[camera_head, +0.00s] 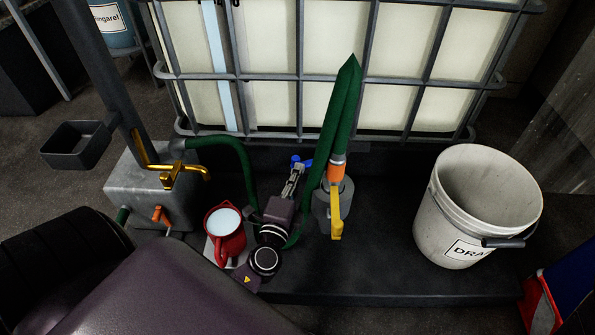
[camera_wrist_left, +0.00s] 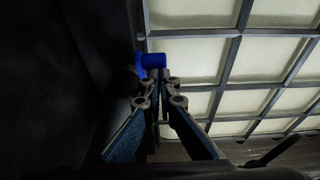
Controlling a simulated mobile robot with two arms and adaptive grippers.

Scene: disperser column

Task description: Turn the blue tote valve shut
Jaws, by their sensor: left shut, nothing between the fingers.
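The blue tote valve (camera_head: 296,160) shows as a small blue handle low in front of the caged tote in the head view, partly hidden by my left gripper. My left gripper (camera_head: 294,178) is shut and empty, its fingertips right at the blue handle. In the left wrist view the blue valve handle (camera_wrist_left: 152,61) lies just beyond the fingertips of my left gripper (camera_wrist_left: 162,76). I cannot tell whether they touch. My right gripper is not in view.
The white caged tote (camera_head: 270,60) stands behind. Green hoses with an orange and yellow fitting (camera_head: 336,205) rise close to the right of the gripper. A red jug (camera_head: 225,240), a brass tap (camera_head: 172,172) and a grey box stand left. A white drain bucket (camera_head: 450,225) stands right.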

